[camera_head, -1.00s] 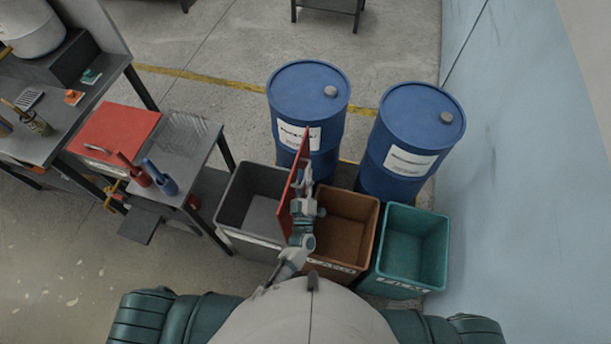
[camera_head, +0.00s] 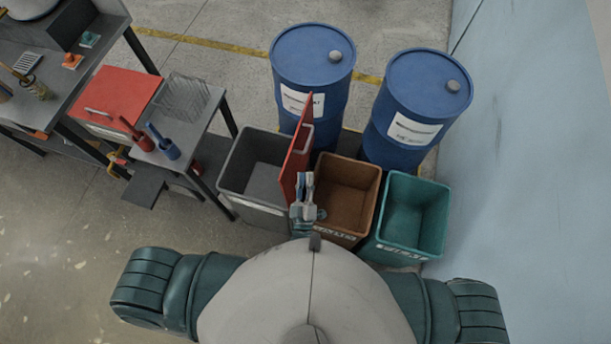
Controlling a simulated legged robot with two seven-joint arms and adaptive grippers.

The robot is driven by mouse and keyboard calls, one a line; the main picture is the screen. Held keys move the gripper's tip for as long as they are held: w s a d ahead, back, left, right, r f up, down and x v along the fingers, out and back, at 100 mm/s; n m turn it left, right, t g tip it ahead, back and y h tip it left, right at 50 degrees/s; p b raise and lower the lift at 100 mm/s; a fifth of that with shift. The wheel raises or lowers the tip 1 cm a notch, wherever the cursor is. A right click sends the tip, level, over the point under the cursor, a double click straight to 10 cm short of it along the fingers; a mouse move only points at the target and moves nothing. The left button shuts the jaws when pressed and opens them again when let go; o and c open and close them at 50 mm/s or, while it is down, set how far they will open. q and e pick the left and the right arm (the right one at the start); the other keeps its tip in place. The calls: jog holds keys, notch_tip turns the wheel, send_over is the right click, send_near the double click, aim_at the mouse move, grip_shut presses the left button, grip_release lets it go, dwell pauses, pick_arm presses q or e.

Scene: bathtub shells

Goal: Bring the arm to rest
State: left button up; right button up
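My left gripper (camera_head: 303,179) shows low in the middle, just in front of the brown bin's left edge. Most of my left arm is hidden behind my torso. My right gripper is out of view.
A grey bin (camera_head: 236,170), a brown bin (camera_head: 352,190) and a teal bin (camera_head: 432,205) stand in a row. Two blue drums (camera_head: 312,70) (camera_head: 430,85) stand behind them. A side table (camera_head: 198,130) with a red box (camera_head: 115,95) is left. Open floor (camera_head: 60,240) lies front left.

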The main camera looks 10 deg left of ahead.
pick_arm(q)
jog(key=shift+d, duration=0.25)
jog(key=s+a+f+m+g+h, duration=0.2)
jog(key=s+f+m+g, duration=0.15)
jog(key=f, duration=0.65)
jog(key=s+a+f+m+g+h, duration=0.15)
jog(key=s+f+g, duration=0.25)
jog(key=f, duration=0.6)
jog(key=s+a+f+m+g+h, duration=0.1)
jog(key=s+f+m+g, duration=0.25)
jog(key=f, duration=0.75)
jog(key=s+a+f+m+g+y, duration=0.1)
jog(key=s+a+f+g, duration=0.4)
jog(key=s, duration=0.6)
jog(key=s+a+f+m+g+y, duration=0.1)
jog(key=s+a+f+g, duration=0.3)
jog(key=s+a+f, duration=0.5)
jog(key=s+a+y, duration=0.1)
jog(key=s+a, duration=0.1)
jog(key=s, duration=0.1)
jog(key=shift+s+g, duration=0.25)
jog(key=shift+g, duration=0.15)
jog(key=shift+r, duration=0.1)
